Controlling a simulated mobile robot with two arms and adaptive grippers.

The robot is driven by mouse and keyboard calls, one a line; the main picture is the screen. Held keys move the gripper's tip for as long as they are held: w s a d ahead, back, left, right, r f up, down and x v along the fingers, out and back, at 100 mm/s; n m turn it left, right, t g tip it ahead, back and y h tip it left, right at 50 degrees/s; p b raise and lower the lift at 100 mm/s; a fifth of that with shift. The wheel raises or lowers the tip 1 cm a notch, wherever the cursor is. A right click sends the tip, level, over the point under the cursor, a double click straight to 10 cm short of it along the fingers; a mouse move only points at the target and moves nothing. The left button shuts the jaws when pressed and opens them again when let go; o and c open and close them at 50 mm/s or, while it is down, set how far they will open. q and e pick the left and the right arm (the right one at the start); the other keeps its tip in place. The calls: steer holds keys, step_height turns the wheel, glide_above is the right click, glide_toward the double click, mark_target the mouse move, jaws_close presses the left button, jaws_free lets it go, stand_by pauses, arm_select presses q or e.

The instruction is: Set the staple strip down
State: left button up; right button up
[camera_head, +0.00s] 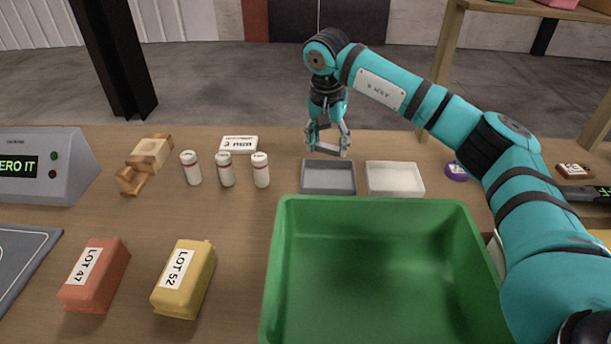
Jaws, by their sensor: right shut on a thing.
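My right gripper (328,148) is above the back edge of a small grey tray (329,188), fingers pointing down. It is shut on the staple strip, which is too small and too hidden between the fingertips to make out. The grey tray looks empty. A small white tray (395,190) stands just right of it and also looks empty. My left gripper is not in view.
A large, empty green bin (375,204) stands in front of the trays.

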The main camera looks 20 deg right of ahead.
glide_above(328, 180)
step_height(328, 180, down, 4)
steer(key=shift+s+f, duration=0.1)
steer(key=shift+f, duration=0.05)
steer(key=shift+a+f, duration=0.1)
steer(key=shift+f, duration=0.5)
step_height(328, 180, down, 3)
steer(key=shift+r+p, duration=0.1)
steer(key=shift+p, duration=0.25)
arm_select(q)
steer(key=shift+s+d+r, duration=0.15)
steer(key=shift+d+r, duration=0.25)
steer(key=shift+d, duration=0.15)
arm_select(e)
steer(key=shift+f, duration=0.2)
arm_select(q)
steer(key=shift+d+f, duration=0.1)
arm_select(e)
steer(key=o, duration=0.7)
